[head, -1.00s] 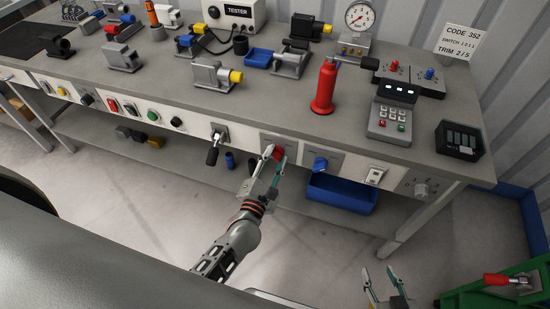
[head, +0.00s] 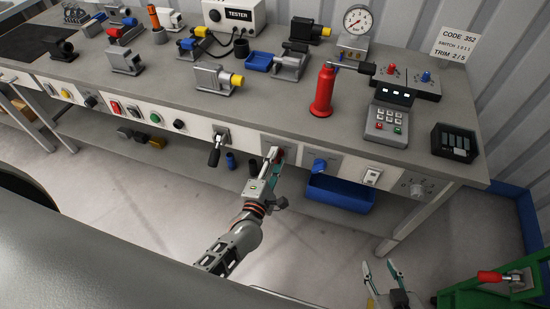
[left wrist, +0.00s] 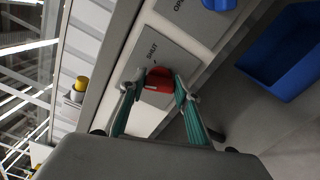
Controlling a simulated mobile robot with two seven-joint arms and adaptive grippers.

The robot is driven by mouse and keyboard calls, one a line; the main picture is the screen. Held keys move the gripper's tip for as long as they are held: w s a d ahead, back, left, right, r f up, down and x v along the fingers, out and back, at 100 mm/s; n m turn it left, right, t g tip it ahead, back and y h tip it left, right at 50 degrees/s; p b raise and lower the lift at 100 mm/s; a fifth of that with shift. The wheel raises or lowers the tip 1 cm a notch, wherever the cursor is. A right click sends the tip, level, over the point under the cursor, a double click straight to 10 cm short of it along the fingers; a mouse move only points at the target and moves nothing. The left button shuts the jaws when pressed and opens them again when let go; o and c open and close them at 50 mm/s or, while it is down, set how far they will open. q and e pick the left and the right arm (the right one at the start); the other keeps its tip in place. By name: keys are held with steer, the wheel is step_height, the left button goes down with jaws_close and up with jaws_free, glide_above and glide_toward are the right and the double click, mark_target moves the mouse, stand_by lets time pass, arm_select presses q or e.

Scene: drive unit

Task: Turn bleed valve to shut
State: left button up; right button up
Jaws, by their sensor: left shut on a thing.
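My left gripper (head: 275,158) is shut on a red knob (head: 281,154) on the bench's front panel. In the left wrist view, the two fingertips (left wrist: 163,78) press on opposite sides of the red knob (left wrist: 159,84), which sits on a grey plate marked SHUT (left wrist: 152,50). Part of the knob is hidden by the fingers, and I cannot clearly tell its pointing direction. My right gripper (head: 380,266) is open and empty, low at the bottom right of the head view, away from the bench.
A blue knob (head: 319,165) is just right of the red one, and a black-handled lever (head: 215,153) is to its left. A blue bin (head: 342,194) sits below. A red bottle (head: 322,90) stands on the bench top (head: 285,113). A green unit with a red handle (head: 490,277) is at lower right.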

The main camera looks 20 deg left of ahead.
arm_select(q)
steer(key=m+p, duration=0.1)
steer(key=m, duration=0.4)
steer(key=shift+f+m+p, duration=0.1)
steer(key=shift+m+p, duration=0.2)
steer(key=shift+p, duration=0.1)
steer(key=m+p, duration=0.1)
steer(key=m, duration=0.4)
steer(key=shift+f, duration=0.15)
steer(key=shift+m, duration=1)
arm_select(e)
steer(key=shift+w+r, duration=0.2)
steer(key=shift+r, duration=1.9)
arm_select(q)
steer(key=shift+f, duration=0.1)
arm_select(e)
steer(key=shift+r, duration=0.15)
arm_select(q)
steer(key=o, duration=1.1)
steer(key=shift+o, duration=0.2)
steer(key=s, duration=1.2)
steer(key=shift+a, duration=0.25)
